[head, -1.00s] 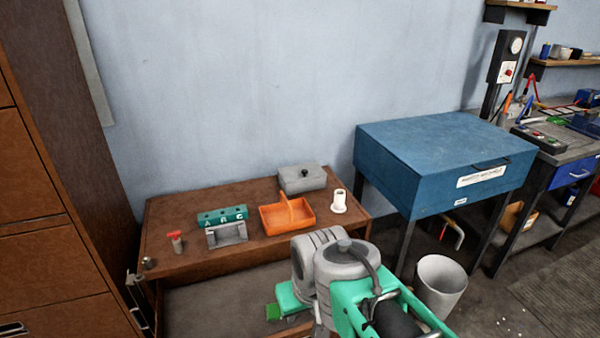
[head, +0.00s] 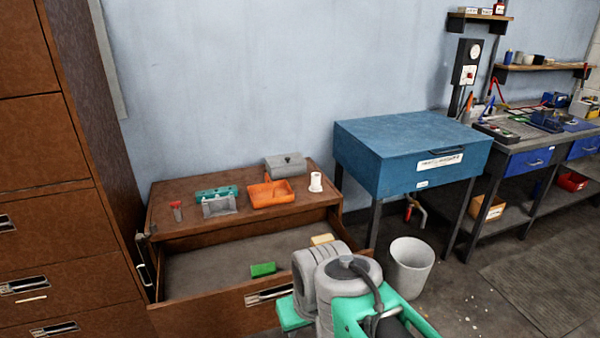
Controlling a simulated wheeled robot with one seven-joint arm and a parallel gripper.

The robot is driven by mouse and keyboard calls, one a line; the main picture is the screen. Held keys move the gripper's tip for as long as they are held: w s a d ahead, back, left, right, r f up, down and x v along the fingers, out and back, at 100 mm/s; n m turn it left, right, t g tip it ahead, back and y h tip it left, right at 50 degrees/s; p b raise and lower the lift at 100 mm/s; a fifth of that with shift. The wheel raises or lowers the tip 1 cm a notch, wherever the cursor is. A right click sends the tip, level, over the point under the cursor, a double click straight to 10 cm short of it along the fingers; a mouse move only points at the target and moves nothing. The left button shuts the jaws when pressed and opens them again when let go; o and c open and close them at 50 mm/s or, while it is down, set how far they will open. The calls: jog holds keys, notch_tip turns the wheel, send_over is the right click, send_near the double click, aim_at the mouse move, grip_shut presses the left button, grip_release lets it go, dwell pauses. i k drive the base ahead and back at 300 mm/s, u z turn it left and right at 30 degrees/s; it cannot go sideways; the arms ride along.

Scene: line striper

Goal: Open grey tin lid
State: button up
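The grey tin (head: 286,170) sits at the back right of the brown cabinet top, near the wall. Its grey lid (head: 285,160) with a small dark knob is on it and looks shut. My arm, green and grey, reaches in from the bottom of the head view, in front of the cabinet and well short of the tin. My gripper does not show; it is hidden or out of the picture.
An orange carrier (head: 271,193) stands just in front of the tin, with a white spool-like piece (head: 316,182) to the right. A teal block (head: 216,193) and grey holder (head: 219,206) are left. The open drawer (head: 210,268) holds green and yellow blocks. A blue chest (head: 405,150) stands right.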

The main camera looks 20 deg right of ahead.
aim_at(276, 160)
jog(key=z, duration=1.25)
jog(key=i, duration=1)
jog(key=u, duration=0.4)
jog(key=i, duration=0.85)
jog(key=u, duration=1.05)
jog(key=i, duration=0.3)
jog(key=u, duration=0.15)
